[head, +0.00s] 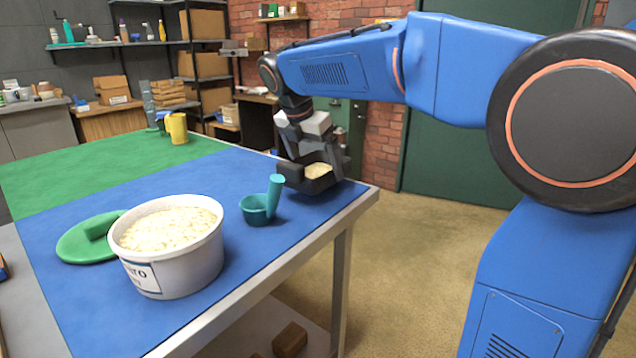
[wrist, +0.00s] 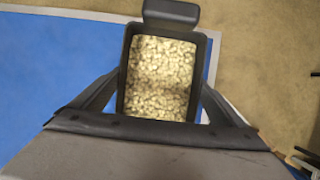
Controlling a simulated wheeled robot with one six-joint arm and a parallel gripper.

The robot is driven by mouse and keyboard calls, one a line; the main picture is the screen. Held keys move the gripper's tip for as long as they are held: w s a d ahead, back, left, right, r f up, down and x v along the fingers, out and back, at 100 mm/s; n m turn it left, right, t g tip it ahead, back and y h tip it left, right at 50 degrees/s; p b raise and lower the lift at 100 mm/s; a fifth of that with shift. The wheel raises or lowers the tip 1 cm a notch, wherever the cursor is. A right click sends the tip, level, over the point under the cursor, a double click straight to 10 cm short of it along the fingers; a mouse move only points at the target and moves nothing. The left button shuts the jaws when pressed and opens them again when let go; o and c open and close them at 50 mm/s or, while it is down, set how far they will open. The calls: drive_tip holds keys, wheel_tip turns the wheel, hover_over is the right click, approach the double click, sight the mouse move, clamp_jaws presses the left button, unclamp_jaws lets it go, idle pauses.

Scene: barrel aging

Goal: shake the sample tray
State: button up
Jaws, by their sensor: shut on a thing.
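The sample tray (wrist: 121,75) is a small dark rectangular tray with a layer of pale grainy pieces (wrist: 163,75) in it. In the head view the tray (head: 318,186) is at the right end of the blue mat, close to the table's corner. My gripper (head: 312,160) is shut on the tray from above. In the wrist view the fingers of my gripper (wrist: 160,105) lie along the tray's two sides. The tray looks level. I cannot tell whether it touches the mat or hangs just above it.
A white tub (head: 170,262) full of pale grains stands on the blue mat (head: 130,190). A teal scoop (head: 258,208) stands between tub and tray. A green lid (head: 75,243) lies left of the tub. A yellow jug (head: 177,128) stands on the green mat (head: 60,175).

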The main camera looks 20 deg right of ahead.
wheel_tip(320, 180, up, 7)
drive_tip(key=shift+f, duration=0.2)
idle(1.2)
drive_tip(key=shift+r, duration=0.1)
